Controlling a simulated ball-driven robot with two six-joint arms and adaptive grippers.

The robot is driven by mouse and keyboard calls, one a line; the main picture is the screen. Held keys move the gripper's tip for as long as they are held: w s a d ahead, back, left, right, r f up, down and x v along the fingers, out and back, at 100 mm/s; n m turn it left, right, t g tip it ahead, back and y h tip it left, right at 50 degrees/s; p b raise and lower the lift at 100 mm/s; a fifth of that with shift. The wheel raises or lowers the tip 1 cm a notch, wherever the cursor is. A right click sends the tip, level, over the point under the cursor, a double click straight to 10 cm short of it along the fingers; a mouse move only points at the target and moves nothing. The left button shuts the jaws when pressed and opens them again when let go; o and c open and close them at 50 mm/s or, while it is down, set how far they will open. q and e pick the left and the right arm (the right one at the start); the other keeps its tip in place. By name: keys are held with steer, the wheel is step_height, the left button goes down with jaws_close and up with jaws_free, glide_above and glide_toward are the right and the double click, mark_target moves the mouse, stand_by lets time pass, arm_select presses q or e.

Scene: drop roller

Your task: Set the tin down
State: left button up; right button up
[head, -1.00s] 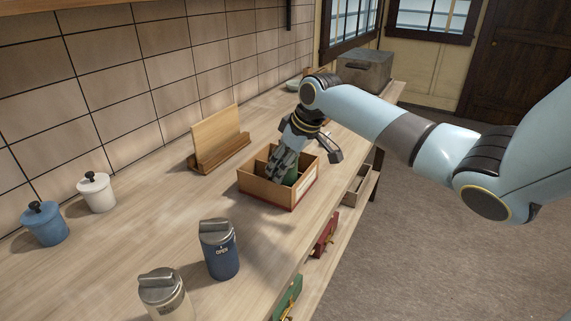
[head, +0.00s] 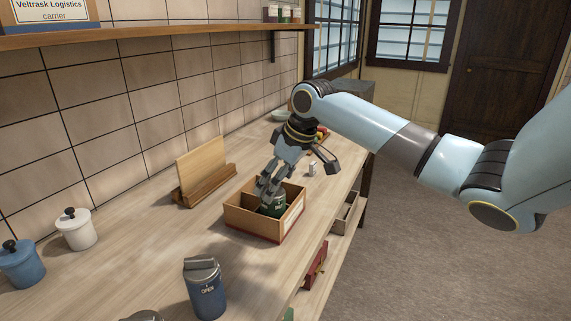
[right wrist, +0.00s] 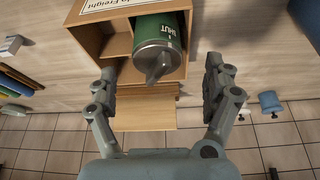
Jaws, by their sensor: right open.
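The green tin (head: 273,206) with a grey metal lid stands in a compartment of the open wooden box (head: 262,228) on the bench. In the right wrist view the tin (right wrist: 172,22) has the word SHUT on its side, and its lid knob faces my camera. My right gripper (head: 268,184) is just above the tin in the head view, fingers pointing down. In the right wrist view my right gripper (right wrist: 160,74) is open, its fingers apart on both sides, with a gap between them and the tin. The tin's base is hidden by the box walls. My left gripper is out of view.
A blue tin marked OPEN (head: 206,287) stands at the front. White (head: 75,230) and blue (head: 20,263) lidded jars stand by the tiled wall. A wooden stand (head: 204,176) is behind the box. A small white object (head: 312,169) lies beyond it. Bench between is clear.

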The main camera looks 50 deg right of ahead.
steer(key=v, duration=0.7)
stand_by(0.3)
